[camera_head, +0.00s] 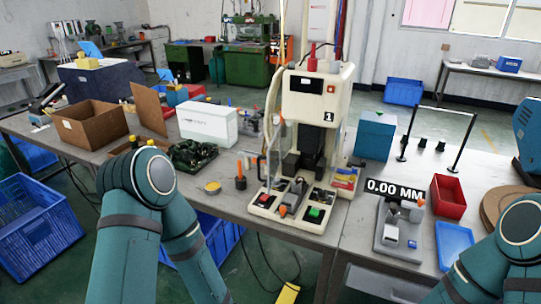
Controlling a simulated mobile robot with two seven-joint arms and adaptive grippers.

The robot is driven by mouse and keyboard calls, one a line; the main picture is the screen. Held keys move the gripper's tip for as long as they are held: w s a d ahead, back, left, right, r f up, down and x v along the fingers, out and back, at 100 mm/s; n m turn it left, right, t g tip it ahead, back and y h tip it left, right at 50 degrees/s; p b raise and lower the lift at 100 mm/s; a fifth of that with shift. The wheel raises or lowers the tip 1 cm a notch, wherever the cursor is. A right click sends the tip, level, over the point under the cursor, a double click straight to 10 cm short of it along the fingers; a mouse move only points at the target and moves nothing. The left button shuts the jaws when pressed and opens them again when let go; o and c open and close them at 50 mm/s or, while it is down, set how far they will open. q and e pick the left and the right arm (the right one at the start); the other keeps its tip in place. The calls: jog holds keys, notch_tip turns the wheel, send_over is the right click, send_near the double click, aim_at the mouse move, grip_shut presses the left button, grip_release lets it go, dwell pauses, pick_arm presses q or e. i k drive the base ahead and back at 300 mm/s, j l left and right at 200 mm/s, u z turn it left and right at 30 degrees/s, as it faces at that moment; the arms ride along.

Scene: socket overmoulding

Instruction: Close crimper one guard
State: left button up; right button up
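Crimper one (318,95) is the tall cream machine with a black label marked "1", standing near the middle of the bench. A clear panel with a thin frame, which looks like its guard (262,168), stands at the left side of the work area. The front of the work area looks uncovered, so the guard appears swung open. The crimper's base carries a red button (264,198) and a green button (314,212). My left arm enters at lower left and my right arm at lower right. Both grippers are outside the picture.
A white box (208,122), a dark green tangle (193,154) and an orange-handled tool (240,175) lie left of the crimper. A grey gauge reading "0.00 MM" (396,228), a red bin (448,196) and a blue tray (454,244) are to the right. The bench front before the crimper is narrow.

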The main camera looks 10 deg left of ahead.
aim_at(275, 151)
jog(key=i+j+z, duration=0.2)
jog(key=j, duration=0.65)
jog(key=j+z, duration=0.2)
jog(key=j, duration=0.7)
